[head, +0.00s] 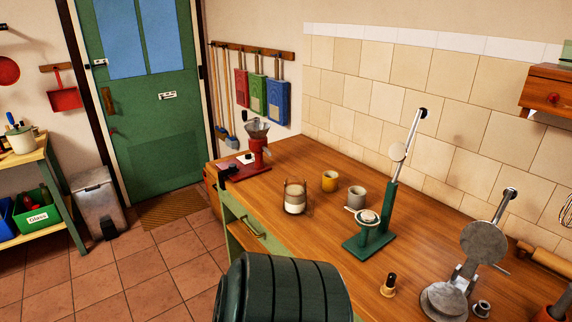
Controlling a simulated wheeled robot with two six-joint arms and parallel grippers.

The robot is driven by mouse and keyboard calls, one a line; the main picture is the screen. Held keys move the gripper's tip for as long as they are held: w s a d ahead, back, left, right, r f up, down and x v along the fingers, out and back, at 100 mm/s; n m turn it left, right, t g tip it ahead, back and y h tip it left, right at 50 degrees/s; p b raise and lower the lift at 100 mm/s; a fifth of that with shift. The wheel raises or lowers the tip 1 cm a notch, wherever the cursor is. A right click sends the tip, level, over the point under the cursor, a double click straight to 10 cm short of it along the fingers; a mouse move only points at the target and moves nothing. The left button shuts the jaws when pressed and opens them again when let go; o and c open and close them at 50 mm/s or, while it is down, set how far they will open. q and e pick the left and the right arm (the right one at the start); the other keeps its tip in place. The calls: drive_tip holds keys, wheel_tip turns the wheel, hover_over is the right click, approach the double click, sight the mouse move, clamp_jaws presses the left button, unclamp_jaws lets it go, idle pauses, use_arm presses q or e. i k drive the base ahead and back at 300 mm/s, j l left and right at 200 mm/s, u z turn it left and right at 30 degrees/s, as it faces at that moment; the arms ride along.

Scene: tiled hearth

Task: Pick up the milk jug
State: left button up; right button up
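The milk jug appears to be the clear vessel (295,200) with pale, whitish contents, upright on the wooden worktop (285,240) near its front edge. A thin dark frame or handle runs around it; its fine detail is too small to tell. A yellow mug (329,181) and a grey mug (356,197) stand behind and to the right of it, apart from it. Neither of my grippers shows in the head view, and nothing touches the jug.
A green press with a raised lever (372,235) stands right of the jug, a red grinder (257,150) further left. A grey metal press (470,270) and wooden stamp (388,286) are nearer. A dark green ribbed shape (283,292) hides the worktop's front edge at the bottom.

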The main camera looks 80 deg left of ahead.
sight(296, 193)
drive_tip(key=u, duration=2.6)
